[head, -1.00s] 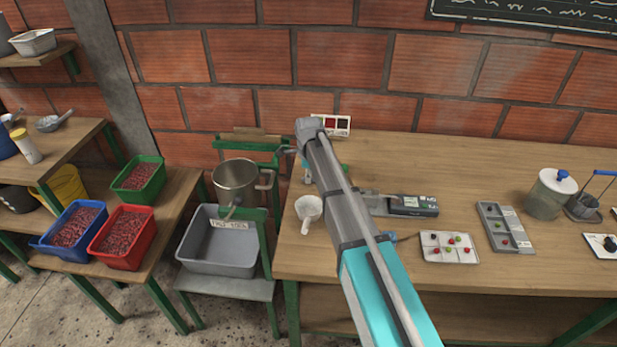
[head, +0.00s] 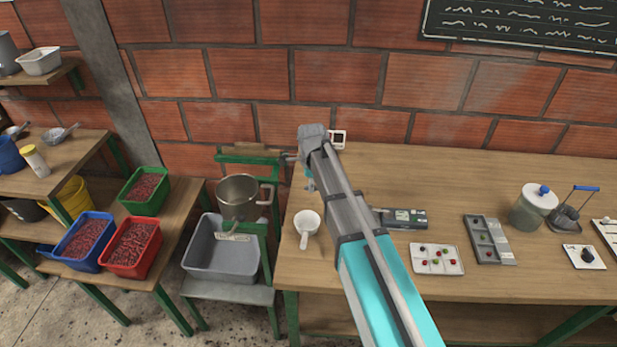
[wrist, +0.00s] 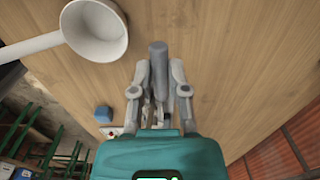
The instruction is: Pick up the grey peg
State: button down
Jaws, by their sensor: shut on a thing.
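The grey peg (wrist: 158,62) is a short round grey rod in the wrist view. It stands out between the two fingers of my gripper (wrist: 158,78), which is shut on it. The peg's lower part is hidden among the fingers. Bare wooden bench top lies behind it, and I cannot tell how high the peg is above it. In the head view my own arm hides most of the gripper, and I cannot make out the peg there.
A white funnel-like cup (head: 307,222) lies on the bench left of my arm; it also shows in the wrist view (wrist: 97,26). A small blue block (wrist: 103,114) lies near the gripper. A sample tray (head: 436,259) and divided grey tray (head: 489,239) lie right.

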jog(key=s+d+r+p, duration=0.2)
jog(key=s+r, duration=0.1)
jog(key=s, duration=0.3)
jog(key=shift+s, duration=0.3)
jog(key=shift+d, duration=0.15)
dwell(0.7)
